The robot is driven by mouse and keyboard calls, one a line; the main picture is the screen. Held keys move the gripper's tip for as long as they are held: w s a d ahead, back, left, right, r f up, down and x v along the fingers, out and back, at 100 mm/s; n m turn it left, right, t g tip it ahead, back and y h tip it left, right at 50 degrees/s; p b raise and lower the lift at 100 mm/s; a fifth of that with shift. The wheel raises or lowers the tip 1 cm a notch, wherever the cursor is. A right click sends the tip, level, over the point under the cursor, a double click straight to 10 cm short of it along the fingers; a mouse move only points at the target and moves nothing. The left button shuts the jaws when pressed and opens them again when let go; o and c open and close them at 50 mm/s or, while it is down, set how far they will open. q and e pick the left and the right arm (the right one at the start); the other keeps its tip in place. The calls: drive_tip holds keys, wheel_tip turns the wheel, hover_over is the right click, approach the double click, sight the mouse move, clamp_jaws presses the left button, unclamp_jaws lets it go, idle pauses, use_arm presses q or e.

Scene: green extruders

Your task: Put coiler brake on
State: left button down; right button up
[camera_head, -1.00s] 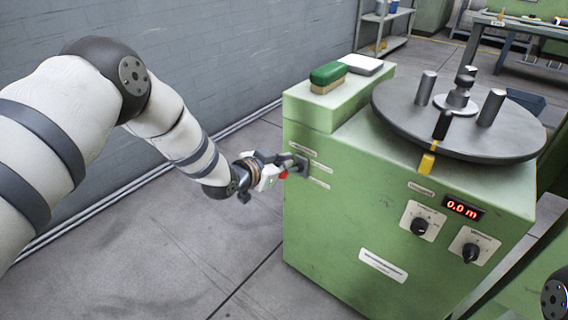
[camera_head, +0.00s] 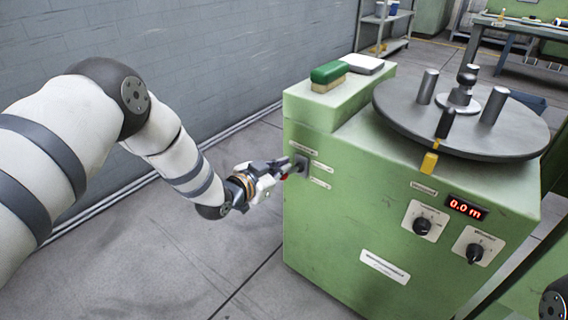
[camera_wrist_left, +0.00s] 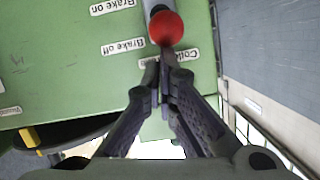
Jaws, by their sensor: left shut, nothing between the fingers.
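The coiler brake lever (camera_head: 299,166) is a dark grey part with a red ball knob (camera_head: 285,177) on the left side of the green coiler (camera_head: 400,220). In the left wrist view the red knob (camera_wrist_left: 166,28) is at the top, on a grey shaft beside the "Brake on" (camera_wrist_left: 111,5) and "Brake off" (camera_wrist_left: 123,46) labels, which appear upside down. My left gripper (camera_head: 281,167) is at the lever. In the left wrist view its fingers (camera_wrist_left: 166,62) are shut with tips just below the knob in the picture; contact is unclear. My right gripper is out of view.
The coiler carries a round grey turntable (camera_head: 400,118) with upright posts, a green brush (camera_head: 328,74), two knobs and a red "0.0 m" display (camera_head: 466,208). A grey brick wall (camera_head: 250,60) stands at the left. The floor left of the coiler is clear.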

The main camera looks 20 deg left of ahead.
use_arm(q)
wheel_tip(320, 180, down, 8)
drive_tip(key=s+t+h+b, duration=0.1)
drive_tip(key=s+t+b, duration=0.1)
drive_tip(key=t+b, duration=0.2)
drive_tip(key=shift+a+b, duration=0.35)
drive_tip(key=shift+b, duration=1.3)
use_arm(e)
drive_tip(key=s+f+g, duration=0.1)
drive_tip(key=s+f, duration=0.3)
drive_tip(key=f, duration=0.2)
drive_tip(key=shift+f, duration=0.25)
use_arm(q)
drive_tip(key=shift+r, duration=0.15)
